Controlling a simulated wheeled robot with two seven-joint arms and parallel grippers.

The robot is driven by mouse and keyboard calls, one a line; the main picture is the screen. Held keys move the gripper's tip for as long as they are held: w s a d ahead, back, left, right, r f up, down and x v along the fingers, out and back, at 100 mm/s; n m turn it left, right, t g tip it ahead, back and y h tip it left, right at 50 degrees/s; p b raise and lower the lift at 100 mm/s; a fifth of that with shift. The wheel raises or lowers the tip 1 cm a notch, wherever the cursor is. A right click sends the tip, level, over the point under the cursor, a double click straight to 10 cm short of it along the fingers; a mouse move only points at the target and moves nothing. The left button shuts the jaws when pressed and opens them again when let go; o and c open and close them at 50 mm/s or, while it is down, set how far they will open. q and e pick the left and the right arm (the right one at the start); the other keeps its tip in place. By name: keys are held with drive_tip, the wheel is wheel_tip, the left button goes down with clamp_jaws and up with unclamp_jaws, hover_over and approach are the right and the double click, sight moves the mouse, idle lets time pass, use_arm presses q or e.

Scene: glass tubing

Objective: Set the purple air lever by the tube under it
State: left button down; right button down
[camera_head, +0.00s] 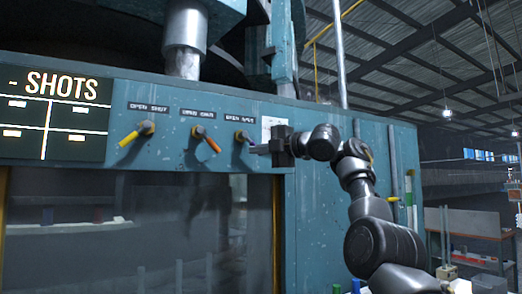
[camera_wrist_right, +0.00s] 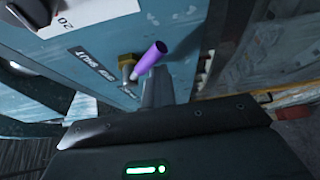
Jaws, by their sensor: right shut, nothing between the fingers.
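The purple lever (camera_wrist_right: 148,62) sticks out from a brass-coloured pivot on the blue machine panel (camera_wrist_right: 90,60). In the head view it is the rightmost of three levers, small and partly hard to make out (camera_head: 246,138), slanting down to the right. My right gripper (camera_head: 257,149) is shut and empty, its fingertips close to the lever's free end. In the right wrist view the shut fingers (camera_wrist_right: 157,86) stand just below the purple handle; whether they touch it I cannot tell. I cannot single out a tube directly under this lever. My left gripper is not in view.
A yellow lever (camera_head: 130,138) and an orange lever (camera_head: 207,140) sit to the left on the same panel, under small labels. A dark glass window (camera_head: 140,220) lies below, with dim tube shapes behind it. A screen (camera_head: 55,115) reading "SHOTS" is at far left.

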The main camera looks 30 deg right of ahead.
drive_tip(key=shift+d+r, duration=0.1)
drive_tip(key=shift+r, duration=0.15)
wheel_tip(320, 180, down, 4)
drive_tip(key=a+b, duration=0.2)
drive_tip(key=b, duration=0.2)
drive_tip(key=s+d+r+b, duration=0.2)
drive_tip(key=s+r, duration=0.2)
drive_tip(key=s, duration=0.5)
drive_tip(key=shift+s+d+r, duration=0.15)
drive_tip(key=shift+d, duration=0.15)
